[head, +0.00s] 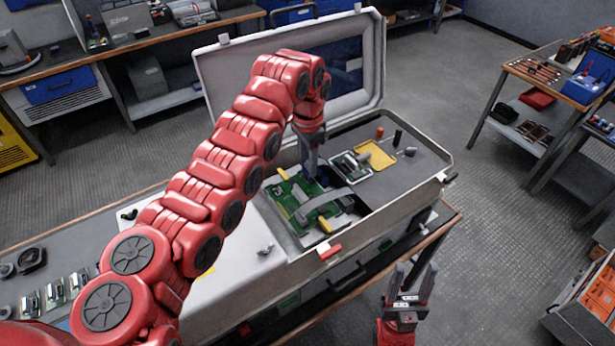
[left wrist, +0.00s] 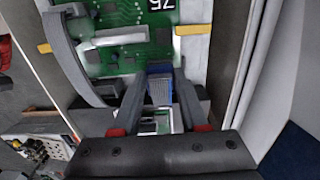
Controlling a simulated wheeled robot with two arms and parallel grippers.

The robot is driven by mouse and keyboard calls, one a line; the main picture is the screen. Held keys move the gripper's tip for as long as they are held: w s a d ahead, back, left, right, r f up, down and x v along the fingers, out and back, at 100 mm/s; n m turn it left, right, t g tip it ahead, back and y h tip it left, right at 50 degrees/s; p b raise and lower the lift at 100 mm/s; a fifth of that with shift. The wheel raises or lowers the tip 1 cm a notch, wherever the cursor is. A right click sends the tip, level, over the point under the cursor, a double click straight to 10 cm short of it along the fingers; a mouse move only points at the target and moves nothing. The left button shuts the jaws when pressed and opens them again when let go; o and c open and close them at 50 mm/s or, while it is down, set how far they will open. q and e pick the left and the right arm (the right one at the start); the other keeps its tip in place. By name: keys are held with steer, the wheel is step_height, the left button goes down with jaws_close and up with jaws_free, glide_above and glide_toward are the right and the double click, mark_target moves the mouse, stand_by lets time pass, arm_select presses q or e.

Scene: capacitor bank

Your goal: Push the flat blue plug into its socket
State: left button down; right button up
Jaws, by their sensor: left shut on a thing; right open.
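My left gripper (head: 312,170) reaches down into the open case, over the green circuit board (head: 290,200). In the left wrist view, the fingers of my left gripper (left wrist: 158,92) are closed on the blue plug (left wrist: 160,70), which has a ribbed grey part. The plug is beside the edge of the green board (left wrist: 125,22). Whether it touches a socket cannot be told; the socket is not clearly visible. In the head view my gripper mostly hides the plug. My right gripper (head: 410,285) is open and empty, in front of the bench, apart from the case.
The grey case (head: 240,285) stands on a bench, its lid (head: 215,75) raised behind. A yellow piece (head: 375,155) and small posts are right of the board. Open floor lies to the right.

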arm_select(q)
steer(key=shift+f+b, duration=0.45)
steer(key=shift+f, duration=0.15)
stand_by(0.3)
steer(key=shift+c, duration=1.8)
jaws_free()
steer(key=shift+r, duration=0.3)
step_height(320, 180, up, 17)
steer(key=p, duration=0.6)
